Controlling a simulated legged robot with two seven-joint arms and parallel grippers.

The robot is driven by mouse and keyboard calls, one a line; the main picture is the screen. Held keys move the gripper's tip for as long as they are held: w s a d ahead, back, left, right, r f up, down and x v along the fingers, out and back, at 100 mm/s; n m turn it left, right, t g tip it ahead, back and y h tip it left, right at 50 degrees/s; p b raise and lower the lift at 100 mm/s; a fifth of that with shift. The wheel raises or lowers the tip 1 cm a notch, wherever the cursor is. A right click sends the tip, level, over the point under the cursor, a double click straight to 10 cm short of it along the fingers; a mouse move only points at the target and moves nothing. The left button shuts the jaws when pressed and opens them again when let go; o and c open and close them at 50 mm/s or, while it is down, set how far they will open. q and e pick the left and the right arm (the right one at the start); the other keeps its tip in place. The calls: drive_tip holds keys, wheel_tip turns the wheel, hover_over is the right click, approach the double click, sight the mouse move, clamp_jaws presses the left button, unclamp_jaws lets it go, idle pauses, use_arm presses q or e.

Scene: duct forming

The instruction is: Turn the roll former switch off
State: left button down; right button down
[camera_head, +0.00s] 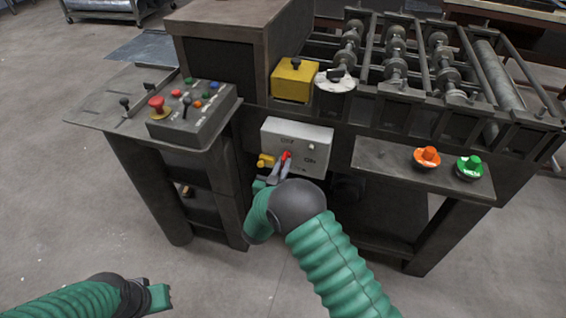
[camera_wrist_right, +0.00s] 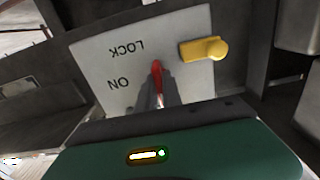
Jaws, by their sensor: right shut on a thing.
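The roll former switch is a red lever on a light grey switch box (camera_head: 312,140) at the front of the machine. The red lever (camera_head: 287,155) sits at the lower middle of the box; it also shows in the right wrist view (camera_wrist_right: 156,68). The box carries lettering, with "ON" and "LOCK" seen upside down in the wrist view. My right gripper (camera_head: 283,166) is shut on the red lever, and its fingers hide the lever's lower part. My left gripper (camera_head: 163,297) is at the lower left, away from the machine; its fingers are not clear.
A yellow knob (camera_head: 265,161) sticks out beside the lever, close to my right gripper. A control panel (camera_head: 190,110) with buttons stands left. Orange (camera_head: 427,157) and green (camera_head: 469,167) buttons sit on a shelf at right. The roll former's rollers (camera_head: 395,55) are above. Floor in front is clear.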

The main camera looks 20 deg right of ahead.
idle(0.3)
drive_tip(key=c, duration=1.5)
unclamp_jaws()
drive_tip(key=p+v, duration=0.2)
drive_tip(key=v, duration=1.5)
drive_tip(key=shift+w+a, duration=0.1)
drive_tip(key=shift+w, duration=0.1)
